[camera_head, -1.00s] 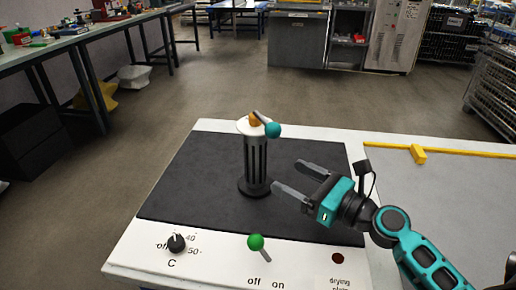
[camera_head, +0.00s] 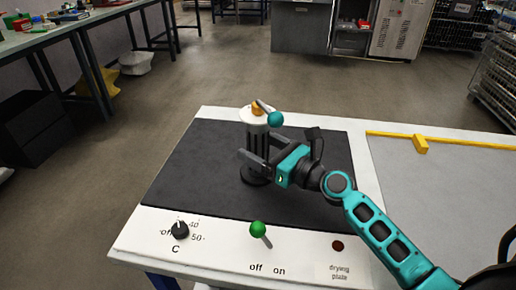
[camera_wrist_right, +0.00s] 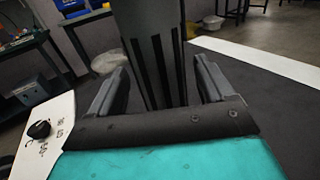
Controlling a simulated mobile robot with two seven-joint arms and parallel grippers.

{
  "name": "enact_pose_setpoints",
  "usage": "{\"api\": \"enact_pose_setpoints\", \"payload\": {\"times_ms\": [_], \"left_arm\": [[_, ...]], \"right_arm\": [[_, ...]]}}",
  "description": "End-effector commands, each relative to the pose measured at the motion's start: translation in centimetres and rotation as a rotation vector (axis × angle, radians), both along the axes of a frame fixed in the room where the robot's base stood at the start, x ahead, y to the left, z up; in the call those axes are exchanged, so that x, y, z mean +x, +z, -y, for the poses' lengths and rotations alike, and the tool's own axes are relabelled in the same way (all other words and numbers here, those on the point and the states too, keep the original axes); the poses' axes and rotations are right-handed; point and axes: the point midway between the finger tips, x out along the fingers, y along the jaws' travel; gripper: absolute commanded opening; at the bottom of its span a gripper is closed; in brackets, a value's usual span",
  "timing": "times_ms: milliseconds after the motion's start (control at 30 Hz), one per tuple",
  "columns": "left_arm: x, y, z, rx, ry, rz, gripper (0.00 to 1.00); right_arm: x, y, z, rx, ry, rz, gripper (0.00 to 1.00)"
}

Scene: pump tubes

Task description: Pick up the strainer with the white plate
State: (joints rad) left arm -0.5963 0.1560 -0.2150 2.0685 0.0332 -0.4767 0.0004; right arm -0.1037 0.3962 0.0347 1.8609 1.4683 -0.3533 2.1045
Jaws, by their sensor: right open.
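The strainer is a dark slotted cylinder (camera_head: 259,137) standing upright on a round black base on the black mat (camera_head: 205,165). The white plate (camera_head: 250,116) sits at its top, with an orange piece and a teal ball on a short lever (camera_head: 275,119) above it. My right gripper (camera_head: 257,146) is open, with its two fingers reaching to either side of the slotted cylinder. In the right wrist view the dark slotted body (camera_wrist_right: 157,55) stands between the two fingers. Contact cannot be told. The lower body is partly hidden by the near finger. My left gripper is not in view.
The white panel in front carries a black knob (camera_head: 180,230), a green-topped lever (camera_head: 258,229) and a dark red button (camera_head: 338,246). A grey surface with a yellow bar (camera_head: 420,144) lies to the right. The mat left of the strainer is clear.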

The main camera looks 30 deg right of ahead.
Motion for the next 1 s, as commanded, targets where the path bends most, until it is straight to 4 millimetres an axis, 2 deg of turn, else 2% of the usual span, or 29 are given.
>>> {"api": "enact_pose_setpoints", "payload": {"times_ms": [100, 200, 500, 1000], "left_arm": [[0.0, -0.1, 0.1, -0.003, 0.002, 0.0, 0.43], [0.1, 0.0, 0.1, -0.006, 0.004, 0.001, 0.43], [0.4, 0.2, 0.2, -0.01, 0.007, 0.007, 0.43], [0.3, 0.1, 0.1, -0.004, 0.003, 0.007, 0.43]], "right_arm": [[1.6, 0.0, -0.5, 0.002, 0.0, 0.001, 0.81], [2.3, 0.0, -0.8, 0.001, -0.001, 0.001, 0.81], [2.6, -0.1, -1.0, 0.001, -0.001, 0.0, 0.8], [2.6, -0.1, -0.9, 0.001, -0.001, 0.0, 0.32]]}}
